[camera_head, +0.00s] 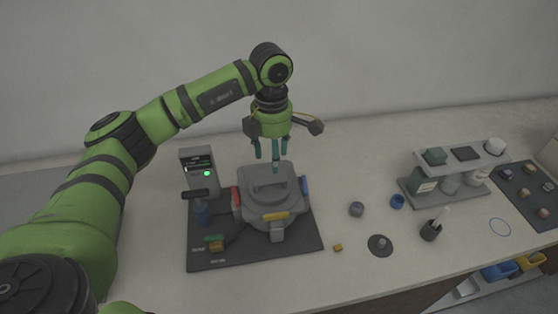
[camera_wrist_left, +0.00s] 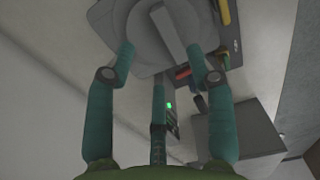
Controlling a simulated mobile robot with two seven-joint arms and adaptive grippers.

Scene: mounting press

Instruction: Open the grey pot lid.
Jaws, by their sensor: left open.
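The grey pot (camera_head: 268,212) stands on a dark base plate, with coloured clamps in blue, red and yellow around its side. Its grey lid (camera_head: 285,177) sits closed on top, with a raised bar handle (camera_head: 268,183) across it. My left gripper (camera_head: 270,156) is open and empty, pointing down just above the back of the lid. In the left wrist view, its teal fingers (camera_wrist_left: 165,68) are spread and apart from the lid (camera_wrist_left: 147,45). The bar handle (camera_wrist_left: 176,32) lies beyond the fingertips there. My right gripper is not in view.
Right of the dark plate (camera_head: 235,258) are small loose parts, a dark cup (camera_head: 430,231) and a rack of jars (camera_head: 461,185). The wall is behind.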

